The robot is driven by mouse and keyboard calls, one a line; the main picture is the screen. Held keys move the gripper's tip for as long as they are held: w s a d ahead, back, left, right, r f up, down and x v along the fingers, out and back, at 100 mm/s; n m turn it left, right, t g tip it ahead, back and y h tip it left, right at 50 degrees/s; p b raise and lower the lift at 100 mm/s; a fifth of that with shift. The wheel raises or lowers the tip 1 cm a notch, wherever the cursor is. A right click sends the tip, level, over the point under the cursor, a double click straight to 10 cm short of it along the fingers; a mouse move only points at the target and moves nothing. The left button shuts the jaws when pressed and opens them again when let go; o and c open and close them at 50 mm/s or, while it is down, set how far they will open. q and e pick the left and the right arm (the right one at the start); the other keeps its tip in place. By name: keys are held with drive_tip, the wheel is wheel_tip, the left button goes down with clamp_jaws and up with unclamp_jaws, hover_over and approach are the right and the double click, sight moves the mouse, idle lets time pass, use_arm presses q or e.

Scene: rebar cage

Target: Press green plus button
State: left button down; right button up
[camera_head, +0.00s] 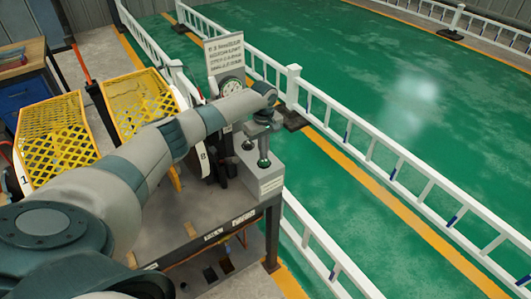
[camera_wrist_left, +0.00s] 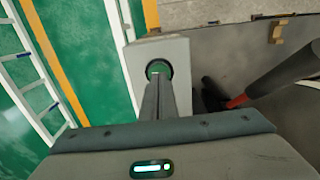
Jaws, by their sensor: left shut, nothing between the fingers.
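A grey control box (camera_head: 270,182) stands at the right end of the workbench in the head view. It also shows in the left wrist view (camera_wrist_left: 130,70). A round green button (camera_wrist_left: 158,66) with a dark ring sits on the box in the left wrist view. Any plus mark on it cannot be made out. My left gripper (camera_head: 263,158) points down at the box, shut and empty. In the left wrist view its fingertips (camera_wrist_left: 157,78) overlap the near edge of the button; whether they touch it I cannot tell. My right gripper is in neither view.
A white railing (camera_head: 385,150) runs along the green floor beyond the bench.

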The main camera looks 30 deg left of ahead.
use_arm(q)
drive_tip(key=shift+r+p, duration=0.3)
drive_tip(key=shift+r, duration=0.55)
wheel_tip(320, 180, up, 10)
drive_tip(key=b, duration=0.4)
drive_tip(key=shift+f, duration=0.2)
